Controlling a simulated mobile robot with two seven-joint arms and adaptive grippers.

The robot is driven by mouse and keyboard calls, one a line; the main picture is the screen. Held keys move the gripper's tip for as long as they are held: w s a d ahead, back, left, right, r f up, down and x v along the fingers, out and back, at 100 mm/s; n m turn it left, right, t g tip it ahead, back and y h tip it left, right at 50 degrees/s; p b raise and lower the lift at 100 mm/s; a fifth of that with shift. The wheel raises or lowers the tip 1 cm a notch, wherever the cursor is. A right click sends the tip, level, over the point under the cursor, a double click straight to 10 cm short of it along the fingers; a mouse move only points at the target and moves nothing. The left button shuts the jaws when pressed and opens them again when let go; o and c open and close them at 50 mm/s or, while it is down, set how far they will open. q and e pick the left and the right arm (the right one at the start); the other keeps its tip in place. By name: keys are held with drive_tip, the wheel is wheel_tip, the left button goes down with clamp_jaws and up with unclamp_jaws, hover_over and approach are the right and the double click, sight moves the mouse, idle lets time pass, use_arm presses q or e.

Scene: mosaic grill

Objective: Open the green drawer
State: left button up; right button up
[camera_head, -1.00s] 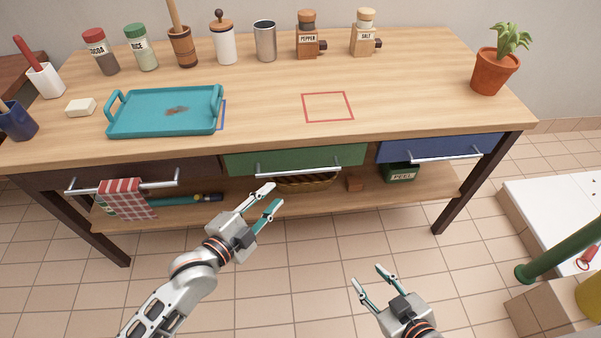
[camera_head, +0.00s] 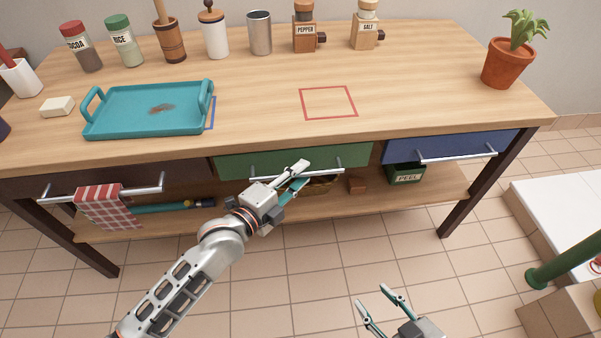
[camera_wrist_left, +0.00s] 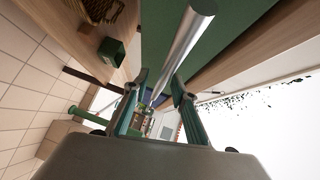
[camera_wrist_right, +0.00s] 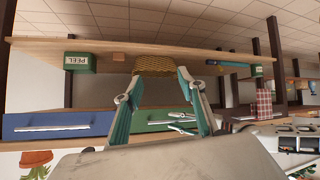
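The green drawer (camera_head: 235,163) is closed under the middle of the table. Its silver bar handle (camera_head: 325,173) runs along its front and shows large in the left wrist view (camera_wrist_left: 180,50). My left gripper (camera_head: 300,176) is at the handle, with its fingers apart and the bar running between them in the left wrist view. I cannot tell whether the fingers touch the bar. My right gripper (camera_head: 378,298) is open and empty, low in front of the table. The green drawer also shows in the right wrist view (camera_wrist_right: 160,114).
The blue drawer (camera_head: 450,147) is to the right, and a dark drawer with a checked towel (camera_head: 108,208) to the left. A basket and a green PEEL box (camera_head: 406,174) are on the shelf below. A teal tray (camera_head: 150,126) is on the table. The floor in front is clear.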

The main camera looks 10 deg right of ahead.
use_arm(q)
drive_tip(key=shift+w+d, duration=0.25)
clamp_jaws()
drive_tip(key=shift+s, duration=0.1)
